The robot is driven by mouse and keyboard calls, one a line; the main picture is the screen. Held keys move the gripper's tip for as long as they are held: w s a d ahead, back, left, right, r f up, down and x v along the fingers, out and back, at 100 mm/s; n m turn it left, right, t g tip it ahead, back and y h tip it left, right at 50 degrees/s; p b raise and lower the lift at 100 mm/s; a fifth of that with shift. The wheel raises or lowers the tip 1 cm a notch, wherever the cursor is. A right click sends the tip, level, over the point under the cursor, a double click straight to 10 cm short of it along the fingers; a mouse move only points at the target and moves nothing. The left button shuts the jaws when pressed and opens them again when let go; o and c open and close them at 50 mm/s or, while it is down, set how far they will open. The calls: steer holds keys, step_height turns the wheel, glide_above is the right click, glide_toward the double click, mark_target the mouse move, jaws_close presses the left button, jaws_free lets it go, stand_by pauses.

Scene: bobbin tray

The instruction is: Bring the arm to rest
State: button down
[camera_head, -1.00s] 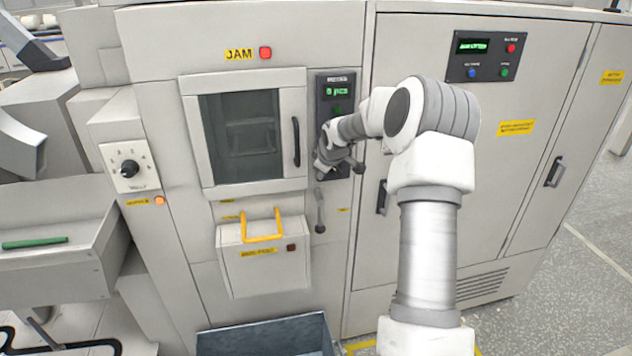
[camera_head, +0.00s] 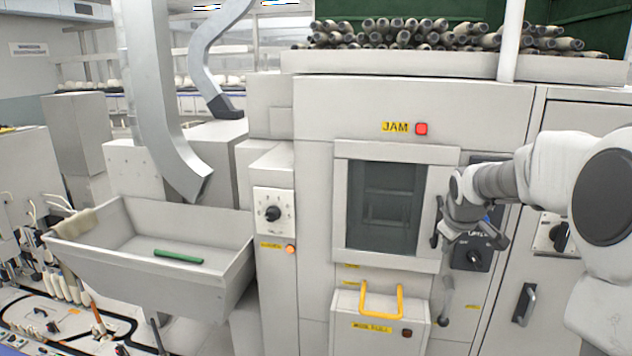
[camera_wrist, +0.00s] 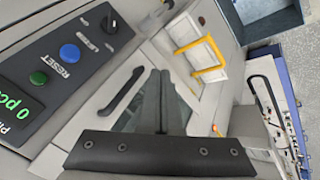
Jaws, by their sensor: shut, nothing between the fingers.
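My gripper (camera_head: 468,225) shows at the right in the head view, at the end of my white and grey arm. It is in front of the machine's control panel (camera_head: 478,258), just right of the door (camera_head: 385,207). Its fingertips are hard to make out there. In the wrist view my gripper (camera_wrist: 165,78) shows two dark fingers shut together and empty. Behind them are the door's black handle (camera_wrist: 122,91) and the panel with a blue RESET button (camera_wrist: 69,53), a green button (camera_wrist: 38,78) and a black knob (camera_wrist: 110,22). I cannot tell the exact gap to the machine.
A yellow-handled drawer (camera_head: 380,322) is below the door. A grey trough (camera_head: 150,265) with a green bar (camera_head: 178,256) stands at the left. A red light (camera_head: 421,129) shows beside JAM. Several bobbins (camera_head: 430,35) lie on top. A blue-grey crate (camera_wrist: 262,22) shows in the wrist view.

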steer(key=s+a+r+m+b, duration=0.1)
steer(key=s+a+r, duration=0.2)
steer(key=s+a, duration=0.4)
steer(key=s+a+r+m+b, duration=0.1)
steer(key=s+a+r+m, duration=0.2)
steer(key=s, duration=0.6)
steer(key=s+a+f+m+y, duration=0.1)
steer(key=s+a+f, duration=0.2)
steer(key=s, duration=0.6)
steer(key=s+a+f+m+y, duration=0.1)
steer(key=s+a+f, duration=0.2)
steer(key=s, duration=0.6)
steer(key=shift+g, duration=0.4)
